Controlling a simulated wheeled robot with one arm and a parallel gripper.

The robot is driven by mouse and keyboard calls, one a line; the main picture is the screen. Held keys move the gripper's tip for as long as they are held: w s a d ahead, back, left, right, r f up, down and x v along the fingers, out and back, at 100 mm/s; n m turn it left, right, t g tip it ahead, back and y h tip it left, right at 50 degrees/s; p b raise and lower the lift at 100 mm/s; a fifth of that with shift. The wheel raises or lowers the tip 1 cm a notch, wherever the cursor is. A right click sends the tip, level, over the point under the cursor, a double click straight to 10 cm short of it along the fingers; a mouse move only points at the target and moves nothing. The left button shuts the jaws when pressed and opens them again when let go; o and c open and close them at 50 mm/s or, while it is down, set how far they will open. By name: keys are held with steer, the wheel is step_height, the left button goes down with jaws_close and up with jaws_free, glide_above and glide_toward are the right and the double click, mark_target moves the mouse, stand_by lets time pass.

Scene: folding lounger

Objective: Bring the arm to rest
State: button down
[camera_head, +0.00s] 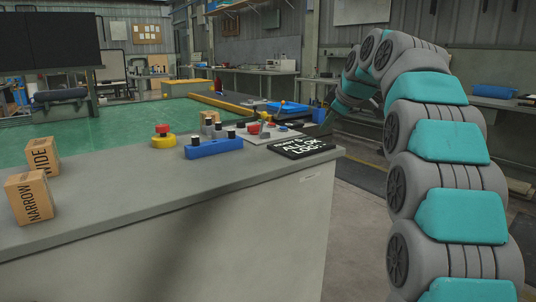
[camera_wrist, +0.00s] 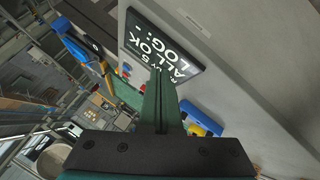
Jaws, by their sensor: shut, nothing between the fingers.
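My arm, in teal and grey segments, rises along the right side of the head view. It arches over at the top and bends down toward the right end of the grey counter. My gripper (camera_wrist: 159,72) shows in the wrist view with its two dark green fingers together and nothing between them. In the head view the arm's end is small and dark beside the counter, so the fingers are hard to make out there. In the wrist view the fingertips overlap the lower edge of the black sign (camera_wrist: 150,42) with white lettering; I cannot tell whether they touch.
The grey counter (camera_head: 120,212) carries two cardboard boxes, NARROW (camera_head: 30,199) and WIDE (camera_head: 42,158), at left. A red-and-yellow button (camera_head: 163,137), a blue block (camera_head: 213,149) and the black sign (camera_head: 301,149) stand toward its right end. Open floor (camera_head: 355,230) lies between counter and arm.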

steer(key=s+f+m+g+h, duration=0.1)
steer(key=s+f+m+g, duration=0.2)
steer(key=s+f, duration=0.8)
steer(key=s+f+m+g+h, duration=0.1)
steer(key=s+f+m+g, duration=0.3)
steer(key=s+f, duration=0.7)
steer(key=s+f+m+g, duration=0.3)
steer(key=s+f, duration=0.7)
steer(key=s, duration=2)
steer(key=shift+s+a+f+m+h, duration=0.35)
steer(key=shift+s+f+m+h, duration=0.05)
steer(key=shift+m, duration=0.7)
